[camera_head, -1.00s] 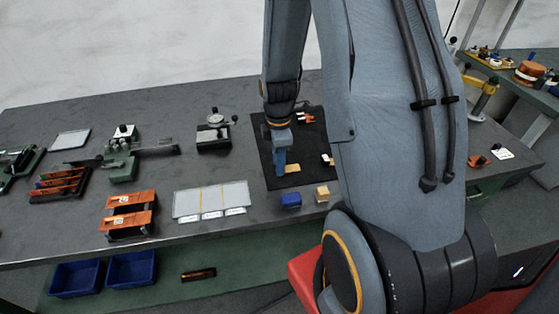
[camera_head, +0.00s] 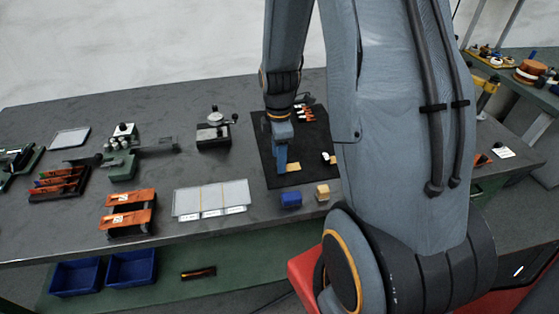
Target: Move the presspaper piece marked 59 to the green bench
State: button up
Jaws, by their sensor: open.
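My gripper (camera_head: 281,165) points down over the black mat (camera_head: 262,135) on the dark grey bench. Its blue fingers end close to a small tan piece (camera_head: 293,167) on the mat, just right of them. I cannot read a mark on that piece, nor tell whether the fingertips touch it. A small pale piece (camera_head: 326,157) with a dark patch lies farther right, partly hidden by my arm. Several orange and white pieces (camera_head: 304,112) lie at the mat's back. A green lower surface (camera_head: 225,262) shows under the grey bench; I cannot tell whether it is the green bench.
A blue block (camera_head: 291,200) and a tan block (camera_head: 322,192) stand in front of the mat. A white tray (camera_head: 211,196) and orange stands (camera_head: 128,212) are to the left. A dial gauge (camera_head: 213,128) stands behind. Blue bins (camera_head: 75,278) sit below. My arm hides the right side.

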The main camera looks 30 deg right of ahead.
notch_tip(320, 180, up, 10)
jog(key=b, duration=0.2)
jog(key=s+a+m+t, duration=0.1)
jog(key=s+a+m, duration=0.7)
jog(key=m, duration=0.6)
jog(key=shift+s+a+f+m+t, duration=0.15)
jog(key=shift+s+a+m+t, duration=0.2)
jog(key=shift+a, duration=0.65)
